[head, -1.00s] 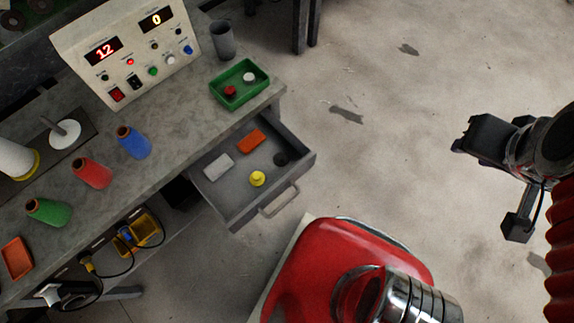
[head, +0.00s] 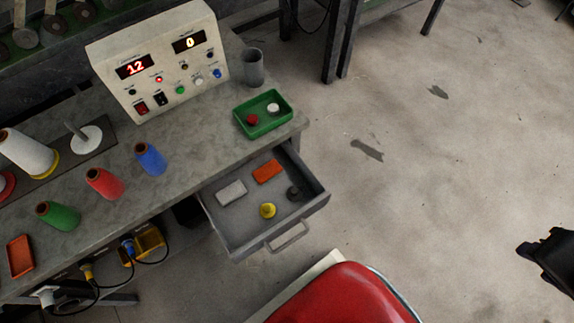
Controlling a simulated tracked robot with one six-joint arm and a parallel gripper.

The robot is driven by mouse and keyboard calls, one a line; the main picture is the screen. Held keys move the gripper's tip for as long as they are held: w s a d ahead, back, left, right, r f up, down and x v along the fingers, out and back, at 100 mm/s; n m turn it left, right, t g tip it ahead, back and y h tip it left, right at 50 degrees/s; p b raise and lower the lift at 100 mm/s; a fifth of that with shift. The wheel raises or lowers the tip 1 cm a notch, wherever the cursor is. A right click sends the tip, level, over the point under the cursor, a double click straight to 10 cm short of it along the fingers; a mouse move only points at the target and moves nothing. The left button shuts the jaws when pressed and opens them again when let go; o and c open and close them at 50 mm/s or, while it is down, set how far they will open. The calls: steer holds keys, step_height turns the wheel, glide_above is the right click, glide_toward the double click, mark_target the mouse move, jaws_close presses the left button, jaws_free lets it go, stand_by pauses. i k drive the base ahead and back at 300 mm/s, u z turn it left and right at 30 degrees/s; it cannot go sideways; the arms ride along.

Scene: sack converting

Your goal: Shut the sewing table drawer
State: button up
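The sewing table drawer (head: 242,224) stands pulled out from under the right end of the sewing table (head: 190,180). Its front bears a grey bar handle (head: 288,238). Inside the drawer lie a pale grey block (head: 231,193), an orange block (head: 267,172), a yellow knobbed piece (head: 267,211) and a dark round piece (head: 294,194). Only a dark part of my gripper (head: 552,262) shows at the right edge, well to the right of the drawer and apart from it. The rest of it is cut off, so its opening is hidden.
On the tabletop stand a control box (head: 158,60), a grey cup (head: 253,68), a green tray (head: 264,113) with a red and a white piece, and several thread cones. The floor right of the drawer is clear.

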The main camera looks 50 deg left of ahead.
mark_target(239, 225)
steer(key=z, duration=0.05)
steer(key=k, duration=2.1)
steer(key=u, duration=0.9)
steer(key=i, duration=0.95)
